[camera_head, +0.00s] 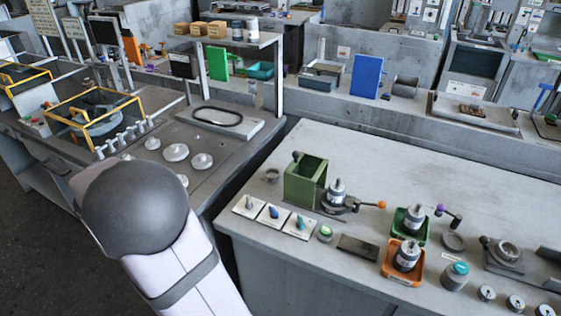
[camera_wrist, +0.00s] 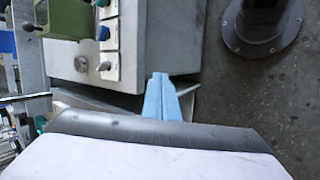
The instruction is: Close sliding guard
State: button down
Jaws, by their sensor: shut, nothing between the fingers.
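A guard with a yellow frame (camera_head: 118,111) and clear panels stands over a round part on the left bench in the head view. A second yellow-framed guard (camera_head: 22,78) stands at the far left edge. I cannot tell which is the sliding guard, and neither shows in the wrist view. My gripper (camera_wrist: 159,80) has light blue fingers and is shut and empty. In the wrist view it shows against a bench's side and the floor. In the head view my arm hides it and part of the left bench.
The right bench holds a green box (camera_head: 305,182), which also shows in the wrist view (camera_wrist: 65,18), switch plates (camera_head: 249,206), an orange tray (camera_head: 388,268) and several small parts. Round grey parts (camera_head: 175,152) lie on the left bench. Floor (camera_head: 40,240) is clear at lower left.

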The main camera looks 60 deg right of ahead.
jog(key=w+d+r+m+g+h+b, duration=0.1)
jog(key=d+r+m+g+h+b, duration=0.25)
jog(key=d, duration=0.75)
jog(key=w+d+r+m+g+h, duration=0.15)
jog(key=d+r+m+h, duration=0.35)
jog(key=d, duration=0.7)
jog(key=s+d+f+n+p, duration=0.1)
jog(key=s+d+n+p, duration=0.1)
jog(key=s+d+p, duration=0.3)
jog(key=s+d+y, duration=0.1)
jog(key=s+d, duration=0.3)
jog(key=s, duration=0.1)
jog(key=shift+f+g, duration=0.2)
jog(key=shift+g, duration=0.2)
